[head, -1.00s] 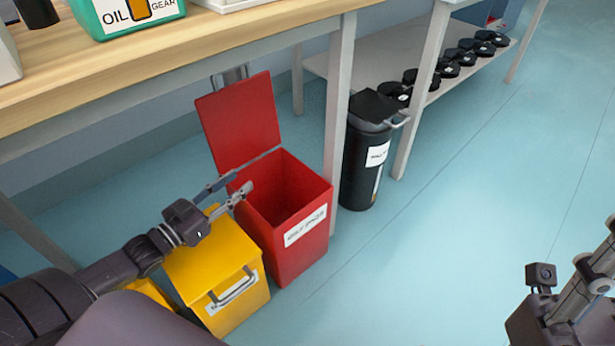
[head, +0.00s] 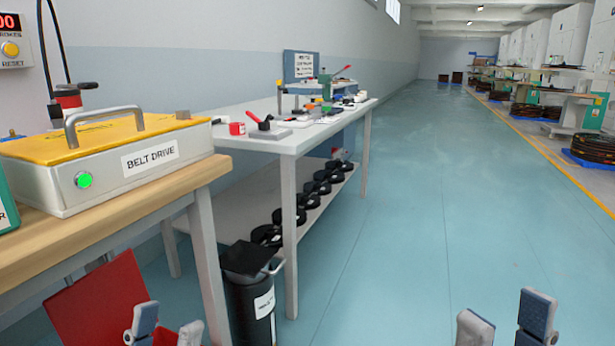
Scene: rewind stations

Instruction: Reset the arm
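My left gripper (head: 166,329) shows at the bottom edge of the head view. Its two fingertips stand apart with nothing between them. The open lid of the red bin (head: 95,300) shows behind and to the left of it; most of the bin is hidden or out of the picture. My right gripper (head: 506,322) shows at the bottom right, its fingertips apart and empty over the bare floor. The rest of both arms is out of the picture.
The blue floor (head: 430,220) is clear.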

